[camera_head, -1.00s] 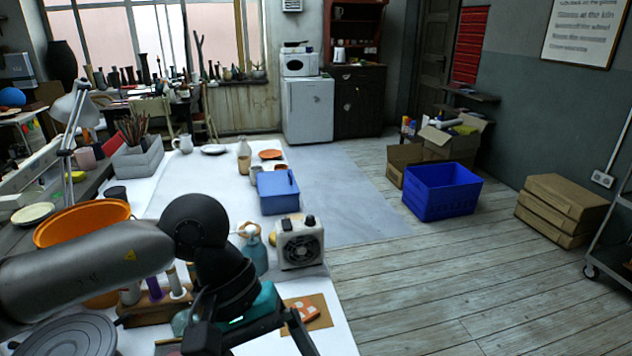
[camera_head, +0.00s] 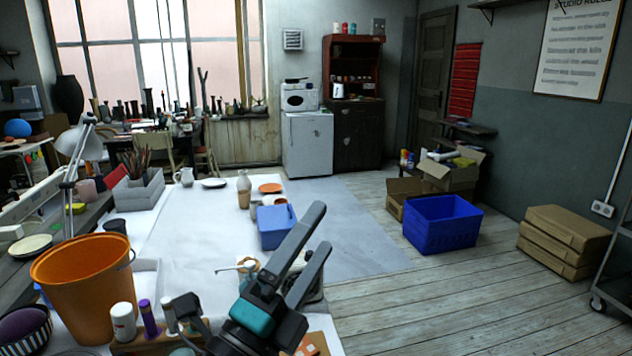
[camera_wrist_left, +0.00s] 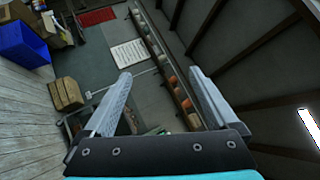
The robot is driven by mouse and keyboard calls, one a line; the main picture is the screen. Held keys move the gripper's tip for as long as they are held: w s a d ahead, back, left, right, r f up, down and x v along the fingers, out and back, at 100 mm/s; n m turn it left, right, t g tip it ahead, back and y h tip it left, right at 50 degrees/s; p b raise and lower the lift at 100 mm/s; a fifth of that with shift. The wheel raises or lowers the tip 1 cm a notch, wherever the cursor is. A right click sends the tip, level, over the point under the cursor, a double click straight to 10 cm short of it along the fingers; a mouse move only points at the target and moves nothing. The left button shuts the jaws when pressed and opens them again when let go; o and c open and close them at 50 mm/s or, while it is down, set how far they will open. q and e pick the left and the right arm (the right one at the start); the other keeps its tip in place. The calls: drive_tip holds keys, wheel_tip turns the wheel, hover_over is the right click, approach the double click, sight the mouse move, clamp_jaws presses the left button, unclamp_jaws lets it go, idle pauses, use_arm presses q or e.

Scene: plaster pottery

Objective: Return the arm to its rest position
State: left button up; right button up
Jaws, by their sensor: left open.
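My left gripper (camera_head: 308,247) is over the near right part of the white-covered table (camera_head: 185,240) in the head view. Its two fingers point up and to the right, spread apart with nothing between them. In the left wrist view the open fingers (camera_wrist_left: 160,95) frame the far wall and the ceiling beams. The gripper hides most of the small heater fan (camera_head: 312,290) behind it. My right arm does not show.
On the table stand an orange bucket (camera_head: 85,285), a blue box (camera_head: 274,228), a bottle (camera_head: 244,188) and a rack with small bottles (camera_head: 150,345). A blue crate (camera_head: 442,224) and stacked cardboard boxes (camera_head: 563,240) stand on the floor. The floor between is clear.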

use_arm(q)
drive_tip(key=s+a+f+n+g+y, duration=0.1)
drive_tip(key=a+f+n+g+y, duration=0.1)
drive_tip(key=a+f+n+y, duration=0.35)
drive_tip(key=s+a+f+n+g+y, duration=0.1)
drive_tip(key=a+f+n+g+y, duration=0.2)
drive_tip(key=f+n, duration=0.5)
drive_tip(key=s+a+f+n+g+y, duration=0.15)
drive_tip(key=a+f+n+y, duration=0.25)
drive_tip(key=f, duration=0.5)
drive_tip(key=s+a+f+n+g, duration=0.2)
drive_tip(key=s+f+n+g, duration=0.1)
drive_tip(key=s+f+g, duration=0.4)
drive_tip(key=s+a+f+n+g, duration=0.15)
drive_tip(key=s+f+n, duration=0.35)
drive_tip(key=s, duration=0.5)
wheel_tip(320, 180, down, 22)
drive_tip(key=s+r+m+g, duration=0.1)
drive_tip(key=m+g, duration=0.1)
drive_tip(key=s+a+f+g, duration=0.1)
drive_tip(key=s+a+f, duration=0.1)
drive_tip(key=s+f, duration=1.3)
drive_tip(key=shift+s+a+f, duration=0.2)
drive_tip(key=shift+s+a, duration=0.05)
drive_tip(key=shift+s, duration=0.2)
